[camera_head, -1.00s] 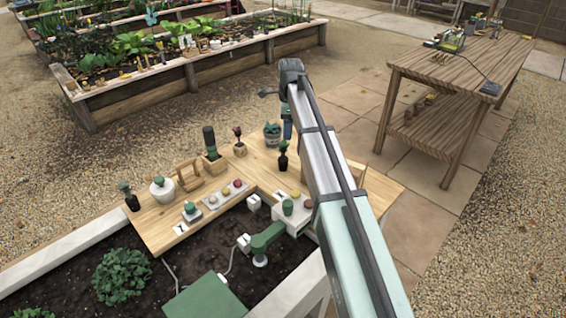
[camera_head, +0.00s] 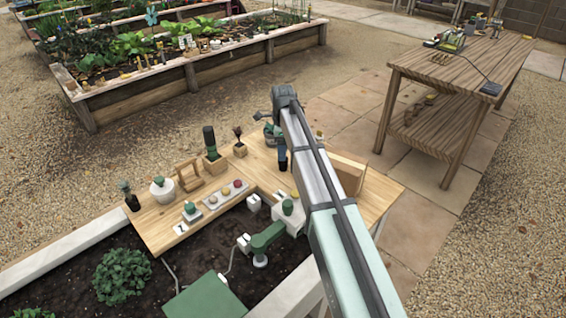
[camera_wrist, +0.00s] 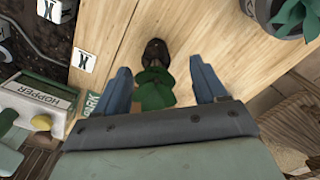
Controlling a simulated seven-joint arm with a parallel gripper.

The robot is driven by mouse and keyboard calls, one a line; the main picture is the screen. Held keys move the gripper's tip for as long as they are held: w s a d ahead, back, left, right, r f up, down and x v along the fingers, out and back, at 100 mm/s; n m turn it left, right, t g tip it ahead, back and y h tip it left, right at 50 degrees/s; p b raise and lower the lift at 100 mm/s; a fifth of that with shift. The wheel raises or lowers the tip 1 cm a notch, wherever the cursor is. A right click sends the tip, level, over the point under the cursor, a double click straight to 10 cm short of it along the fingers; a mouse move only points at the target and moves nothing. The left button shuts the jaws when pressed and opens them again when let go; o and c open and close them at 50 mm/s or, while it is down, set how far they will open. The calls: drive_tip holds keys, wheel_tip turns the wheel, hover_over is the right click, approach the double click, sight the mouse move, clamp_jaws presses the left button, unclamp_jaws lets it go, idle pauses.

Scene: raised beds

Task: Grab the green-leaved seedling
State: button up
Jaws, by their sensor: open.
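The green-leaved seedling (camera_wrist: 153,92) is in the wrist view, with broad dark green leaves and a dark round base (camera_wrist: 156,53) on the wooden board. My gripper (camera_wrist: 160,68) is open, with one blue finger on each side of the seedling. A gap shows between each finger and the leaves, and nothing is held. How far the fingertips are above the board I cannot tell. In the head view my gripper (camera_head: 282,163) points down over the board, and the arm and gripper hide the seedling.
The wooden board (camera_head: 165,224) carries a dark sprig in a wooden pot (camera_head: 239,148), a grey potted plant (camera_wrist: 284,18), a tall dark plant (camera_head: 210,140) and a tray of round items (camera_head: 225,195). A white hopper box (camera_wrist: 35,105) stands left in the wrist view.

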drive_tip(key=f, duration=0.5)
drive_tip(key=shift+s, duration=0.3)
drive_tip(key=c, duration=0.9)
